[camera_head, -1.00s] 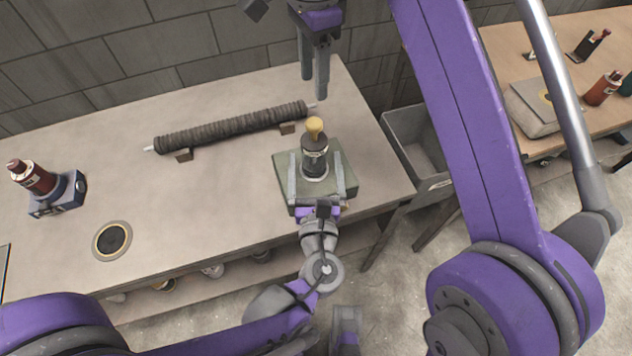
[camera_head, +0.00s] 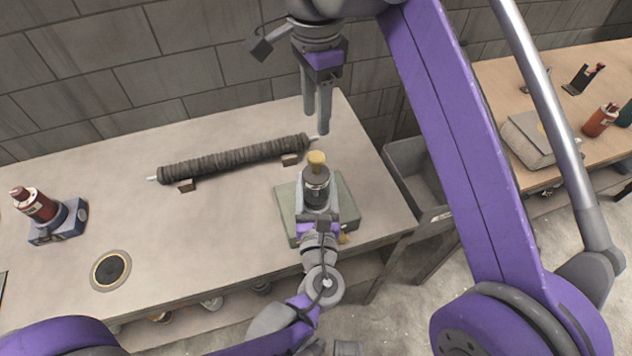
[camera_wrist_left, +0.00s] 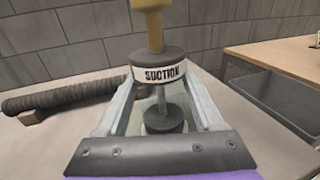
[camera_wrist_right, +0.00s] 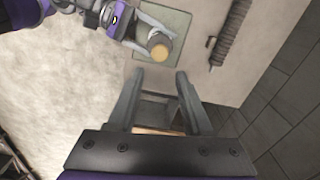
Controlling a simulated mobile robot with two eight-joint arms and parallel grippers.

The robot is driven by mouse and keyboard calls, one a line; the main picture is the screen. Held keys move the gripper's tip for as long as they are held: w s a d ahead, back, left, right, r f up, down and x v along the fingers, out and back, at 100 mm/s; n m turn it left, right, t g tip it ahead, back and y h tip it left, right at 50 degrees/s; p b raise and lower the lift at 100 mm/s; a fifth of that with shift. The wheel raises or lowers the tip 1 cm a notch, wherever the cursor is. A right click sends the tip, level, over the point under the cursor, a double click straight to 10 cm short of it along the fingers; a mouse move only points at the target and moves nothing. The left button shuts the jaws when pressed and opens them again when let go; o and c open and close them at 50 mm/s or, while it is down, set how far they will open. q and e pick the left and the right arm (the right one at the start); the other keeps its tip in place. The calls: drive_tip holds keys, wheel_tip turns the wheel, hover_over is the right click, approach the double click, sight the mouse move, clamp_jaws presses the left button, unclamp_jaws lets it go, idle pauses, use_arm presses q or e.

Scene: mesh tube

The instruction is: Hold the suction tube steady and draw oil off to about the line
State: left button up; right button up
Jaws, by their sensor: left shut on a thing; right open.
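The suction tube (camera_head: 317,183) stands upright over a green mat (camera_head: 346,196) near the bench's right end. It has a yellow knob on top and a white band reading SUCTION in the left wrist view (camera_wrist_left: 158,73). My left gripper (camera_head: 317,203) is shut on the tube's body from the front, a finger on each side. My right gripper (camera_head: 318,122) is open and empty above and behind the tube. In the right wrist view its open fingers (camera_wrist_right: 157,95) are apart from the tube (camera_wrist_right: 159,45). Any oil level or line is too small to tell.
A ribbed dark roll (camera_head: 235,156) lies on two small blocks behind. A red bottle on a blue block (camera_head: 55,220) and a round dark disc (camera_head: 110,269) are at left. A grey bin (camera_head: 415,180) stands right of the bench. A second table (camera_head: 560,85) is at right.

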sight(316, 156)
use_arm(q)
drive_tip(key=c, duration=0.4)
drive_tip(key=shift+c, duration=0.2)
use_arm(e)
drive_tip(key=o, duration=0.4)
drive_tip(key=shift+r, duration=0.25)
drive_tip(key=shift+c, duration=0.2)
wheel_tip(316, 156, down, 10)
drive_tip(key=m, duration=0.2)
drive_tip(key=shift+m, duration=0.3)
drive_tip(key=shift+c, duration=0.2)
clamp_jaws()
